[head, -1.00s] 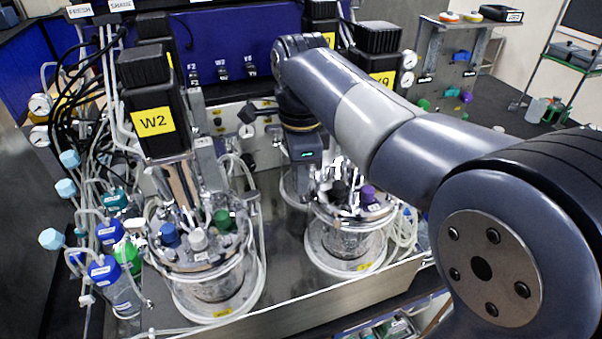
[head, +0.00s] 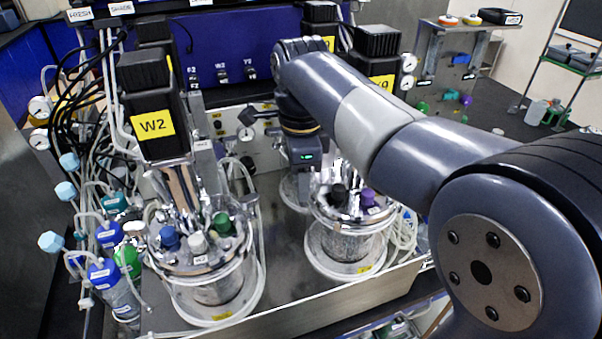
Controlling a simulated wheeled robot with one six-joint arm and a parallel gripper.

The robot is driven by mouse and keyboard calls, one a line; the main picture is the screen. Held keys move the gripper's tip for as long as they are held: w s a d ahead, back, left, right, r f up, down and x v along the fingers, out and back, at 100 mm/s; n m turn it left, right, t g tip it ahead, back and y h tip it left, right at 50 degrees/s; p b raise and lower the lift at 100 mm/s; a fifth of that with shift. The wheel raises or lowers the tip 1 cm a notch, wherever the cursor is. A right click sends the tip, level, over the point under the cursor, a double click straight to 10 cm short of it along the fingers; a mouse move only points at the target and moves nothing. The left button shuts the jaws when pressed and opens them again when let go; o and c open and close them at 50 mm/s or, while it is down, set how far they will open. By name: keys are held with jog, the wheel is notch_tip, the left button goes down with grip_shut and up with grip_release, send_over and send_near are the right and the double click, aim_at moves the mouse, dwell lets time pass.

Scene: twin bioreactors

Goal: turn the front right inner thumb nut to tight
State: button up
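Two glass bioreactors stand on a steel bench. The left one (head: 205,275) sits under a black motor labelled W2 (head: 152,123) and has blue, white and green caps on its lid. The right one (head: 350,245) sits under a black motor whose yellow label is partly covered by my arm; black and purple caps show on its lid (head: 375,209). The thumb nuts are too small to single out. My gripper (head: 318,180) is at the left rear of the right reactor's lid, pointing down. Its fingers blend into the shiny metal there, so their opening cannot be made out.
Bottles with blue and green caps (head: 104,272) and loose tubing crowd the left side. A blue panel (head: 230,50) stands behind the reactors. Clear tubing hangs right of the right reactor. The steel bench top (head: 280,262) between the vessels is mostly bare.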

notch_tip(320, 180, up, 11)
dwell(0.5)
jog(key=shift+f, duration=0.1)
jog(key=shift+f, duration=5.4)
jog(key=shift+r, duration=0.1)
